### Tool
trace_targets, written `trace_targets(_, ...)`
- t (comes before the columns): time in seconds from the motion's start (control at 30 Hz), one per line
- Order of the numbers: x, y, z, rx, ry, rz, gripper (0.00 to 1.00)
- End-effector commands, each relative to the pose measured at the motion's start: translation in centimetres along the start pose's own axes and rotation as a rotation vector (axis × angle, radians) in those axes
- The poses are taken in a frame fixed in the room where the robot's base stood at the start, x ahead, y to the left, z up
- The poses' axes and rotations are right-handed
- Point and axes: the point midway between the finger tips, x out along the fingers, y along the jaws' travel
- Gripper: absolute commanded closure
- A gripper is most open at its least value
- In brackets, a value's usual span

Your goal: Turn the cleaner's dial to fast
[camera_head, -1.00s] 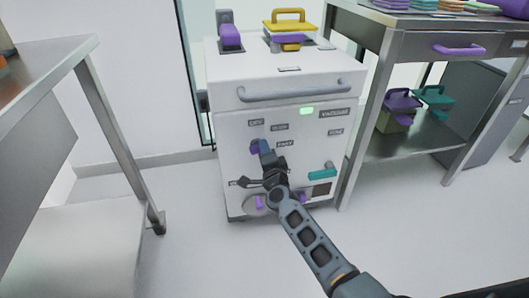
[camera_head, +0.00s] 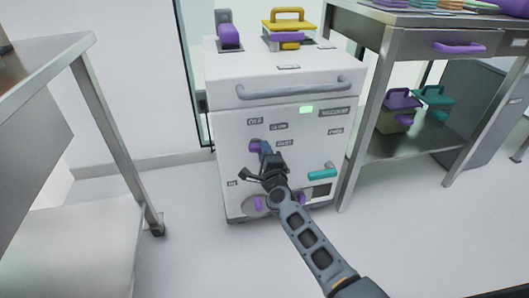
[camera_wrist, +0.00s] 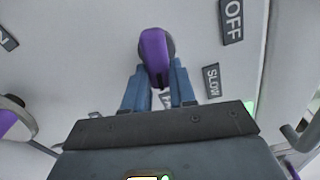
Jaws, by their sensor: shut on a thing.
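The cleaner (camera_head: 318,150) is a white cabinet in the middle of the head view. Its purple dial (camera_head: 255,145) is on the front face, and it also shows in the wrist view (camera_wrist: 155,50). My gripper (camera_head: 264,150) is shut on the dial, with one blue finger on each side of it in the wrist view (camera_wrist: 159,78). OFF (camera_wrist: 232,20) and SLOW (camera_wrist: 211,82) labels lie to the right of the dial there. The FAST label (camera_head: 285,143) is right of the gripper in the head view. The dial's narrow end lies between the fingers, near a partly hidden label.
A grey drawer handle (camera_head: 295,90) spans the cleaner above the dial. A green light (camera_head: 306,110) and a teal handle (camera_head: 322,174) are on its front. A metal table (camera_head: 90,80) stands at left, a shelf unit (camera_head: 410,148) at right. Open floor lies in front.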

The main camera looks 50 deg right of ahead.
Motion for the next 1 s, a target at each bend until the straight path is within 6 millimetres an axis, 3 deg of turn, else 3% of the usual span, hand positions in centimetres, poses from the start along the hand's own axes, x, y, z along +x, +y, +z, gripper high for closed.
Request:
trace_targets(0.2, -0.1, 0.1, -0.1, 0.002, 0.002, 0.002, 1.0)
trace_targets(0.23, -0.1, 0.1, -0.1, 0.002, 0.002, 0.002, 0.73)
trace_targets(0.47, 0.0, 0.1, -0.1, 0.001, 0.001, 0.001, 0.51)
trace_targets(0.77, -0.3, 0.0, 0.0, 0.0, 0.0, 0.001, 0.49)
trace_targets(1.0, -3.4, -0.1, 0.0, -0.002, -0.001, 0.003, 0.49)
